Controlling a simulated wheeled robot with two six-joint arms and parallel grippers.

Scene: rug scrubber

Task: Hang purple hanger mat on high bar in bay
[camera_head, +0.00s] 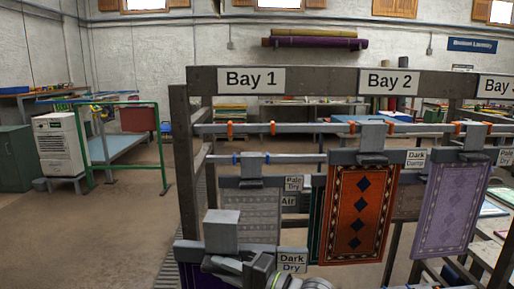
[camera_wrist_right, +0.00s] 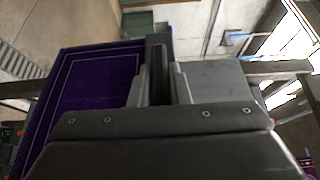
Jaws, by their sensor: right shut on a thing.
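A dark purple mat (camera_head: 196,276) hangs from a grey hanger (camera_head: 221,231) at the bottom of the head view, with a "Dark Dry" tag (camera_head: 292,262). My right gripper (camera_head: 258,268) is shut on this hanger, in front of and below Bay 1. In the right wrist view the purple mat (camera_wrist_right: 95,90) spreads to the left of my right gripper (camera_wrist_right: 160,80). The high bar (camera_head: 310,127) has orange clips. Its Bay 1 stretch between two clips is bare. My left gripper is not in view.
A pale grey mat (camera_head: 250,212) hangs on the low bar (camera_head: 290,159) with blue clips in Bay 1. An orange patterned mat (camera_head: 358,212) hangs on the high bar in Bay 2, with a lilac mat (camera_head: 452,208) right of it. A wooden post (camera_head: 184,160) bounds Bay 1 at left.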

